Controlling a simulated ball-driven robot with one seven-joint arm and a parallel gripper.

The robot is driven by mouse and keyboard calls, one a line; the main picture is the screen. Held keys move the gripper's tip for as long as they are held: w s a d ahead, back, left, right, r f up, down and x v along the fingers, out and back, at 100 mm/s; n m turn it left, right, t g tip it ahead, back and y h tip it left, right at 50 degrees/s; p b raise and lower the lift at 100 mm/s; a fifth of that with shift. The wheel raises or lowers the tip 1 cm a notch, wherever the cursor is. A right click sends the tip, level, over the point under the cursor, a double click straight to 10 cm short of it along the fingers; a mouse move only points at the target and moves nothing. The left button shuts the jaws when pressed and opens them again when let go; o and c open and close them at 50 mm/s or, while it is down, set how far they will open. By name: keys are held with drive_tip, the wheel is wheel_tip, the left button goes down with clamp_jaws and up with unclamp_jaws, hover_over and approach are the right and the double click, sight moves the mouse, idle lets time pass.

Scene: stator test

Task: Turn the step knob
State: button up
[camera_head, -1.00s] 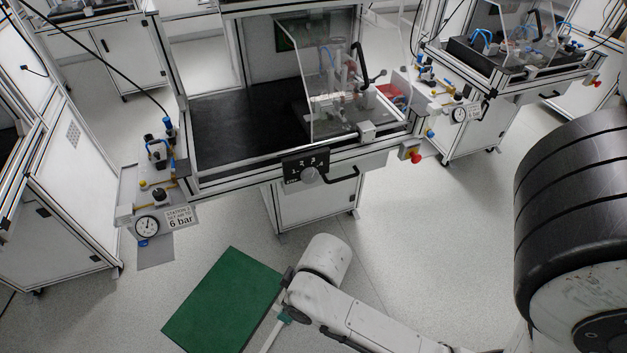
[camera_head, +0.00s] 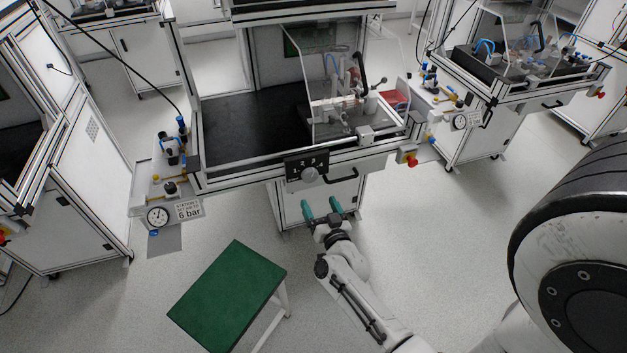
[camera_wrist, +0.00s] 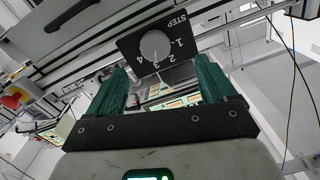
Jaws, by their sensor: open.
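The step knob (camera_head: 310,176) is a round grey dial on a black plate (camera_head: 293,165) at the bench's front rail. In the wrist view the knob (camera_wrist: 154,46) shows close up, with STEP and the numbers 1 to 4 on its plate (camera_wrist: 181,26). My gripper (camera_head: 321,207) has green fingers and is below and in front of the knob, apart from it. In the wrist view my gripper (camera_wrist: 160,82) is open and empty, with the knob beyond the gap between the fingertips. Which number the knob points at is hard to tell.
A black handle (camera_head: 342,175) and a red button (camera_head: 411,162) sit on the front rail right of the knob. A green-topped stool (camera_head: 228,295) stands left of my arm. A pressure gauge (camera_head: 157,217) is at the bench's left. Floor between is clear.

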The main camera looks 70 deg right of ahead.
sight(311, 179)
drive_tip(key=shift+h, duration=0.3)
drive_tip(key=x, duration=0.3)
drive_tip(key=b+x, duration=0.1)
drive_tip(key=x, duration=0.3)
drive_tip(key=b+x, duration=0.1)
drive_tip(key=x, duration=0.2)
drive_tip(key=shift+s+d+f, duration=0.1)
drive_tip(key=shift+d, duration=0.5)
drive_tip(key=c, duration=1.1)
drive_tip(key=shift+o, duration=0.2)
